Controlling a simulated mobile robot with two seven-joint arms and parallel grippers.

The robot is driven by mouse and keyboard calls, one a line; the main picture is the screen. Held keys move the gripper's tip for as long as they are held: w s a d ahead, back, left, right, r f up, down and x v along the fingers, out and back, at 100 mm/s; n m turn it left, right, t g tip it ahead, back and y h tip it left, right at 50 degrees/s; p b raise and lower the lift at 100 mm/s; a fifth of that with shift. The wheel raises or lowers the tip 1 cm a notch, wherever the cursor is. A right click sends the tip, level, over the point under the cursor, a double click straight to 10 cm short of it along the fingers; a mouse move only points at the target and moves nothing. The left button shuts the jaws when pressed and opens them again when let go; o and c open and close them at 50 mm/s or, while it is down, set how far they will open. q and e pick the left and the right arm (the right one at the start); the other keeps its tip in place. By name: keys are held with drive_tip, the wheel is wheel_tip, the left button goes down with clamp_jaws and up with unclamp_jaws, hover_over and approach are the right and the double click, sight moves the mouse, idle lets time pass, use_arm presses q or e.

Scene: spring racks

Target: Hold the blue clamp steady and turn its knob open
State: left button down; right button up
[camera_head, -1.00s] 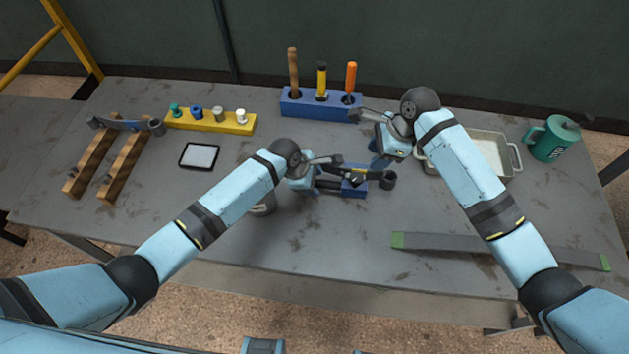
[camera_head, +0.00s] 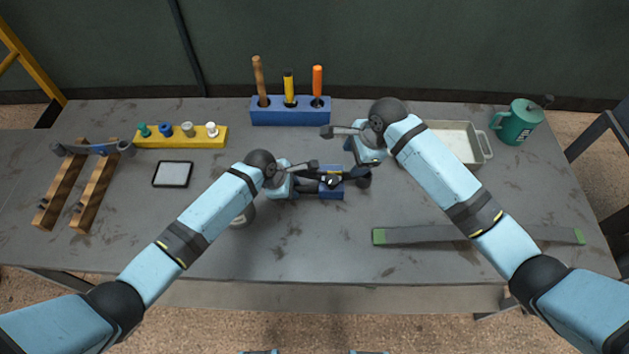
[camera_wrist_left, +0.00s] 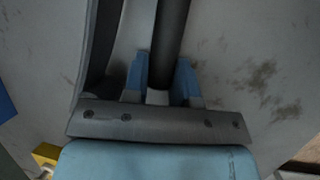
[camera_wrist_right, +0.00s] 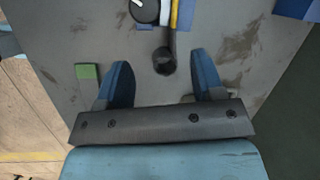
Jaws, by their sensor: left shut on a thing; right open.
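The blue clamp (camera_head: 331,191) is near the middle of the table, with dark bars and a round black knob (camera_head: 333,181) bearing a white mark. The knob also shows at the top of the right wrist view (camera_wrist_right: 145,9). My left gripper (camera_head: 304,183) is at the clamp's left side. In the left wrist view its blue fingers (camera_wrist_left: 160,82) are shut on a dark bar (camera_wrist_left: 171,40) of the clamp. My right gripper (camera_head: 354,151) is open and empty, up and right of the clamp. In the right wrist view its fingers (camera_wrist_right: 163,82) are apart, below the clamp's dark rounded end (camera_wrist_right: 164,61).
A blue tool block (camera_head: 290,117) stands behind the clamp. A grey strip with green ends (camera_head: 420,236) lies front right. A yellow rack (camera_head: 180,138), tablet (camera_head: 172,174) and wooden rails (camera_head: 95,193) are left.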

wheel_tip(320, 180, down, 3)
drive_tip(key=d+n+t+h, duration=0.1)
drive_tip(key=d+n+t, duration=0.2)
drive_tip(key=n+t, duration=0.1)
drive_tip(key=n+t+y, duration=0.5)
drive_tip(key=n+t, duration=0.1)
drive_tip(key=n, duration=1.2)
approach(334, 180)
drive_tip(key=x, duration=1)
drive_tip(key=shift+w+a+f, duration=0.1)
drive_tip(key=shift+w+a, duration=0.05)
drive_tip(key=shift+a, duration=0.05)
drive_tip(key=c, duration=0.9)
